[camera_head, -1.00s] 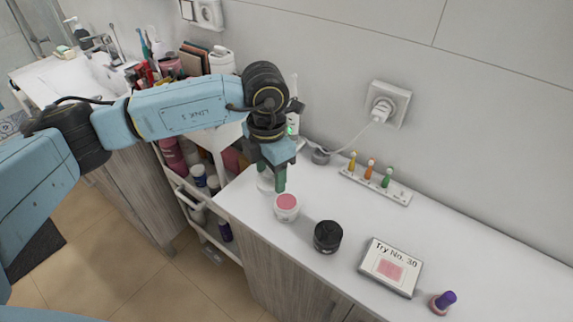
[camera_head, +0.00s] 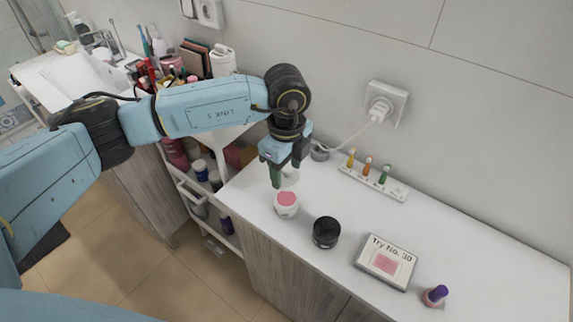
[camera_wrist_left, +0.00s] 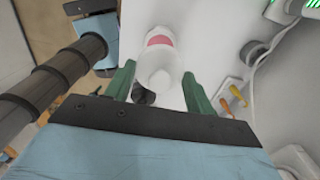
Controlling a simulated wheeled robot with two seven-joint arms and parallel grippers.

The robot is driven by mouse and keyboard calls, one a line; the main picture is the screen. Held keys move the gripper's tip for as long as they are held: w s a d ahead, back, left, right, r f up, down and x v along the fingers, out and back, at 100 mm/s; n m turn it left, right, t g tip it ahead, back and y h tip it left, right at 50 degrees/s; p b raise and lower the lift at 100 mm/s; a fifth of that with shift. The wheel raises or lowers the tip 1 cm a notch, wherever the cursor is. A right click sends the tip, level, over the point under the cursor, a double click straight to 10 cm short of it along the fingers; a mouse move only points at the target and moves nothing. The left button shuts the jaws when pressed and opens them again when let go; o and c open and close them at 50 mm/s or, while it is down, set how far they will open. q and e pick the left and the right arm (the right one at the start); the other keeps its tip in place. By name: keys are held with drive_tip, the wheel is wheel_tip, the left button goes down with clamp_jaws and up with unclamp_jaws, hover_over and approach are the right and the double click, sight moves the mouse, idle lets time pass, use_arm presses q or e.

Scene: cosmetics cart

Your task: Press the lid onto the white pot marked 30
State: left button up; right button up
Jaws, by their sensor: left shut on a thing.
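The white pot (camera_head: 287,211) stands upright on the counter with its pink top face showing; I cannot read a number on it. My left gripper (camera_head: 285,176) has its green fingers shut on a pale, see-through lid (camera_head: 291,178), just behind the pot. In the left wrist view the lid (camera_wrist_left: 160,74) lies between the fingers of my left gripper (camera_wrist_left: 158,78) and overlaps the pot's pink face (camera_wrist_left: 160,41). The lid is apart from the pot's top in the head view; its height is hard to tell. My right gripper is not in view.
A black jar (camera_head: 326,232) stands right of the pot. A card reading "Try No. 30" (camera_head: 386,262) and a purple-capped bottle (camera_head: 435,296) are farther right. A strip with small coloured bottles (camera_head: 372,182) and a socket with cord (camera_head: 381,107) are behind. A crowded cart (camera_head: 205,165) stands left.

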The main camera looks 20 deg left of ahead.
use_arm(q)
drive_tip(key=shift+f+b, duration=2.1)
drive_tip(key=shift+f, duration=1.1)
drive_tip(key=shift+f, duration=0.15)
drive_tip(key=o, duration=1.1)
drive_tip(key=shift+o, duration=0.3)
drive_tip(key=o, duration=0.4)
drive_tip(key=shift+r+p, duration=2.45)
drive_tip(key=shift+r, duration=1.1)
